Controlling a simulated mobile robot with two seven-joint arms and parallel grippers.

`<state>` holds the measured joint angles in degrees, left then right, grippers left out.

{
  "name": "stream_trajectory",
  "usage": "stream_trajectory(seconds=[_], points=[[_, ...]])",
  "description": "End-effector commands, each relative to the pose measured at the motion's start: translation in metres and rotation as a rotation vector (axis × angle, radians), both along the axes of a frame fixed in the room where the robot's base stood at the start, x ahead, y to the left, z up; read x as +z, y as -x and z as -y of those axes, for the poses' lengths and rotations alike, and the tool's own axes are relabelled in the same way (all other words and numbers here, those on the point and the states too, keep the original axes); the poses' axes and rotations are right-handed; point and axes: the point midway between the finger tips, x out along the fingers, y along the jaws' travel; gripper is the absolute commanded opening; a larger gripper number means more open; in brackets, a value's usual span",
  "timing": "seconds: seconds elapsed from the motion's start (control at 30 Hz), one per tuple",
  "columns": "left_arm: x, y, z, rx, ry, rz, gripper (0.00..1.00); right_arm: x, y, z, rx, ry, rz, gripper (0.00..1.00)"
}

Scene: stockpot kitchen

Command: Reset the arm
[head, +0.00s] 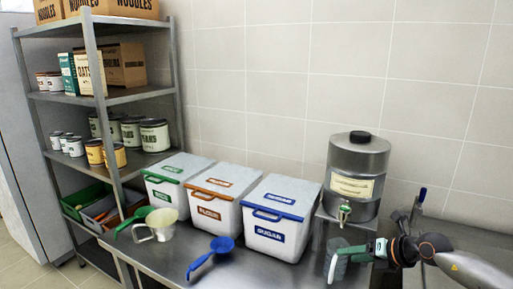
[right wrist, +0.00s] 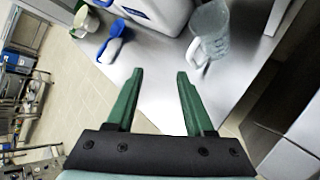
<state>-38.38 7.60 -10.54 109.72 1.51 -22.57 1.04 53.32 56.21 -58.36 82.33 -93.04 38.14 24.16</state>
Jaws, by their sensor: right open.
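My right gripper (head: 362,250) comes in from the right in the head view, above the counter near the drinks-style metal dispenser (head: 357,178). Its green fingers are open with nothing between them, as the right wrist view (right wrist: 160,76) shows. A translucent jug (right wrist: 208,30) stands on the counter just beyond and to the right of the fingertips in the wrist view, apart from them. In the head view the jug (head: 340,264) is partly hidden behind the gripper. My left gripper does not show.
White bins with green (head: 170,188), orange (head: 207,198) and blue (head: 279,217) trim line the counter's back. A metal shelf (head: 130,96) stands left. Bare counter (head: 255,272) shows front centre.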

Motion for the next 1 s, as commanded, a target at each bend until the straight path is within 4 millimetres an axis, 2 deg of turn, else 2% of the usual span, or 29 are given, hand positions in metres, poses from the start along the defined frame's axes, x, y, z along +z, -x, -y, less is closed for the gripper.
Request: stream_trajectory(seconds=[0.03,0.1,0.2,0.3,0.4,0.57,0.77,0.9,1.0], points=[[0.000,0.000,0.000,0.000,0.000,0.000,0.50,-0.017,0.012,-0.040,0.033,-0.118,-0.024,0.53],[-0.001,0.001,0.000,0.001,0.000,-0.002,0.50,-0.027,0.027,-0.085,0.050,-0.287,-0.044,0.53],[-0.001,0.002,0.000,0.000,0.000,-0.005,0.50,-0.036,0.049,-0.136,0.032,-0.531,-0.086,0.53],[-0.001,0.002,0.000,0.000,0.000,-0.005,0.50,-0.041,0.068,-0.170,-0.035,-0.768,-0.137,0.53],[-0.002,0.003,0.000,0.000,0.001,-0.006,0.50,-0.047,0.086,-0.189,-0.150,-0.992,-0.197,0.53],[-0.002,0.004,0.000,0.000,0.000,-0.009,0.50,-0.070,0.112,-0.193,-0.422,-1.306,-0.315,0.53],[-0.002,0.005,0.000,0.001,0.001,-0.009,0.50,-0.129,0.159,-0.168,-0.886,-1.589,-0.486,0.53],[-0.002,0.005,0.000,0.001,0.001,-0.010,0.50,-0.181,0.212,-0.146,-1.254,-1.706,-0.619,0.53],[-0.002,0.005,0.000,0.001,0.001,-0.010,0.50,-0.211,0.254,-0.135,-1.485,-1.744,-0.701,0.53]])
